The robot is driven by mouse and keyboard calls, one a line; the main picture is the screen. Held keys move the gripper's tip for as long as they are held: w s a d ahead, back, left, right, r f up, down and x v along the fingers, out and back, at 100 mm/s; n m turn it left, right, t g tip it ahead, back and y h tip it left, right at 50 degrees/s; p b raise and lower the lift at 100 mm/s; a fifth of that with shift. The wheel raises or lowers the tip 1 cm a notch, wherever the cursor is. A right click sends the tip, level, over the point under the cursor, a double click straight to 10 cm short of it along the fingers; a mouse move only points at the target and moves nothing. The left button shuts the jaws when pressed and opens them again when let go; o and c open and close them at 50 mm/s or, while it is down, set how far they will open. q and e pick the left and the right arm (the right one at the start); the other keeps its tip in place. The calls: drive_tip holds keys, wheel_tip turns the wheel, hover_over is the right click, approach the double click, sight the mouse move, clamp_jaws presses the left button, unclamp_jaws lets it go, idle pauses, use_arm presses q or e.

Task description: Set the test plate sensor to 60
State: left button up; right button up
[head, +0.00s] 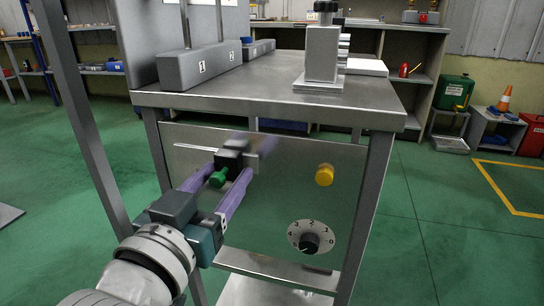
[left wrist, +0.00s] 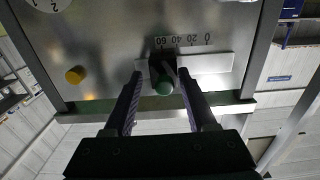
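The test plate sensor is a black slider (head: 231,153) with a green knob (head: 218,179) on the grey front panel under the bench. In the left wrist view the slider (left wrist: 163,70) sits on a pale horizontal track, near the 60 end of a printed scale (left wrist: 180,41) running from 0 to 60. Its exact reading cannot be told, as no pointer is clear. My left gripper (left wrist: 160,72) has its two purple-sided fingers apart, one on each side of the slider. A gap shows on the left side; contact on the right side is unclear. My right gripper is not in view.
A yellow button (head: 324,175) and a round numbered dial (head: 310,240) are on the same panel, right of the slider. The bench top (head: 270,88) above holds grey blocks and a metal stand (head: 320,55).

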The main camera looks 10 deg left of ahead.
use_arm(q)
drive_tip(key=s+p, duration=0.2)
drive_tip(key=s, duration=0.8)
drive_tip(key=shift+a+p, duration=0.15)
drive_tip(key=shift+p, duration=0.2)
